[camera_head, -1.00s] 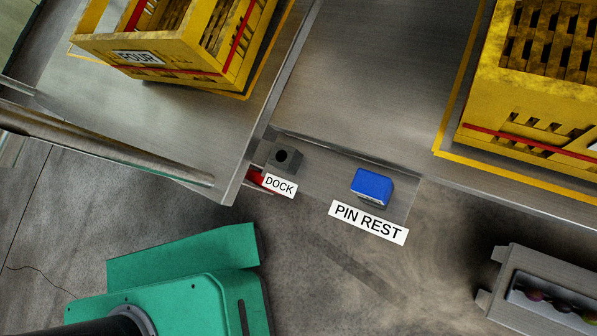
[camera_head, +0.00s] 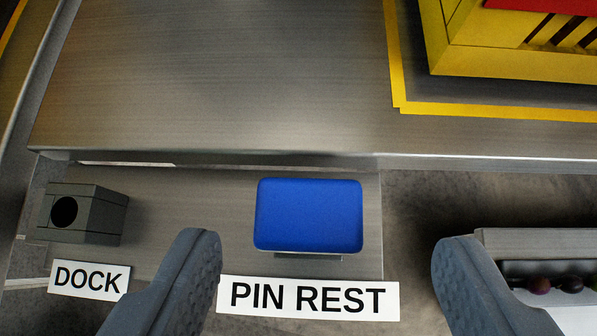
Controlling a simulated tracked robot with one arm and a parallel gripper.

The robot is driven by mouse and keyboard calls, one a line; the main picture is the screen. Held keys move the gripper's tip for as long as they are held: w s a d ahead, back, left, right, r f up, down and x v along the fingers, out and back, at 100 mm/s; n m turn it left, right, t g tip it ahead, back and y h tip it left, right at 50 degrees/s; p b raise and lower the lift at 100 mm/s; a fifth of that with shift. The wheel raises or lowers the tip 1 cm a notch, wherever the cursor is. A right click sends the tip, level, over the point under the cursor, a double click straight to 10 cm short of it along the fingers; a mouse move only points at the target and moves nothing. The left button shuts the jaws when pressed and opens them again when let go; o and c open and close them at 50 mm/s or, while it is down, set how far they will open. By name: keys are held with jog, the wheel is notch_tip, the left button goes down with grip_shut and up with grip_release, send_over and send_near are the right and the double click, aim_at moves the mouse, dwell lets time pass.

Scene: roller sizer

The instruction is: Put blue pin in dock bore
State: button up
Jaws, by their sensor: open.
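The blue pin (camera_head: 308,215) shows as a blue rounded block, seen from above, on the rest behind the "PIN REST" label (camera_head: 308,297). Any shaft of the pin is hidden beneath the block. The dock (camera_head: 92,215) is a dark grey block at the left with a round black bore (camera_head: 64,212) in its face, behind the "DOCK" label (camera_head: 89,280). My gripper (camera_head: 325,245) is open and empty. Its two grey fingers stand wide apart in the picture, one to each side of the blue pin, apart from it.
A steel table (camera_head: 230,80) with a raised edge lies behind the pin and dock. A metal trough with dark round fruit (camera_head: 540,284) is at the lower right, partly behind the right finger.

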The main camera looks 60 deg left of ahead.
aim_at(307, 192)
jog(key=shift+x, duration=0.8)
jog(key=shift+s+b+x, duration=0.2)
jog(key=shift+b+x, duration=0.45)
jog(key=shift+x, duration=0.7)
jog(key=shift+s+b+x, duration=0.2)
jog(key=shift+b+x, duration=0.4)
jog(key=shift+x, duration=0.7)
jog(key=shift+a+f, duration=0.1)
jog(key=shift+a, duration=0.05)
jog(key=c, duration=1.1)
